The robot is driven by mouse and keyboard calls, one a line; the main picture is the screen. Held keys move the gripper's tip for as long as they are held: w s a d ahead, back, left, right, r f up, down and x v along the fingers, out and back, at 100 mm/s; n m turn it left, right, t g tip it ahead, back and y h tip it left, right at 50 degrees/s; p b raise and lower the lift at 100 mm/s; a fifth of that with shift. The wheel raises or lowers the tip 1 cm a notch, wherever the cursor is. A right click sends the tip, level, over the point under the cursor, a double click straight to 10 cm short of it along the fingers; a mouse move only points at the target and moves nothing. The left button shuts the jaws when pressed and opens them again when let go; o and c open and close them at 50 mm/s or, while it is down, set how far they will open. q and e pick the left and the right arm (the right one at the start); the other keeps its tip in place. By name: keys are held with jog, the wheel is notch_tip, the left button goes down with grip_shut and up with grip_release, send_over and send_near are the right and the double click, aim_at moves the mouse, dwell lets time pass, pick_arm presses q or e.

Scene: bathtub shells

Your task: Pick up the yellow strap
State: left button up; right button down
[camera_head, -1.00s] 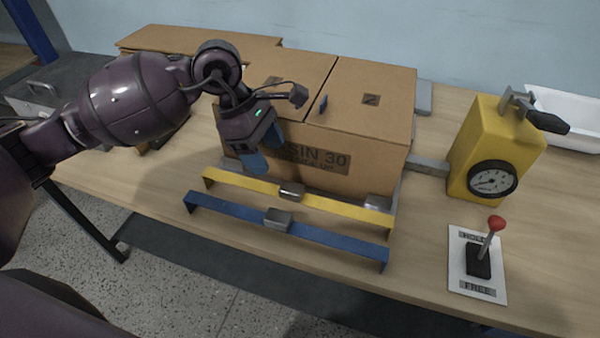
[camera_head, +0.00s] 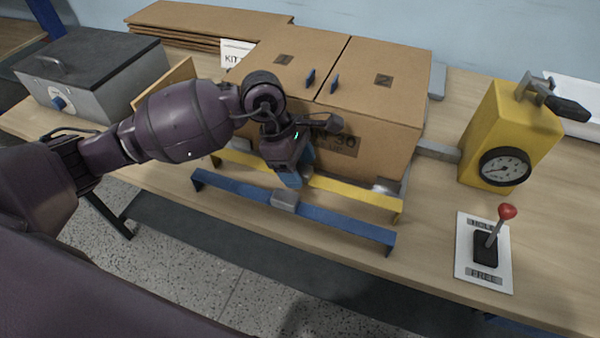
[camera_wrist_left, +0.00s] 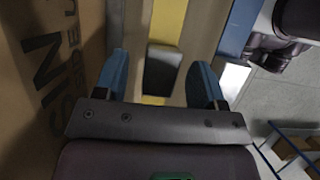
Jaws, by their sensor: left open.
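The yellow strap (camera_head: 355,193) is a flat bar with bent-down ends, in front of the cardboard boxes in the head view. My left gripper (camera_head: 292,180) is over its middle, fingers pointing down, and hides that part. In the left wrist view, the yellow strap (camera_wrist_left: 168,22) and its grey buckle (camera_wrist_left: 162,72) lie between the two blue fingers of my left gripper (camera_wrist_left: 161,80). The fingers are open, with a gap on each side of the buckle. Whether they are level with it I cannot tell. My right gripper is not in view.
A blue strap (camera_head: 335,218) with a grey buckle (camera_head: 284,198) runs parallel, closer to the table's front edge. Cardboard boxes (camera_head: 385,135) stand close behind. A yellow gauge block (camera_head: 487,135) and a red-knobbed lever (camera_head: 490,245) are at the right.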

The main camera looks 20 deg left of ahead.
aim_at(299, 168)
pick_arm(q)
jog(key=shift+d+f, duration=0.1)
jog(key=shift+f, duration=0.2)
jog(key=c, duration=1.1)
notch_tip(299, 168, up, 20)
jog(key=shift+p, duration=0.75)
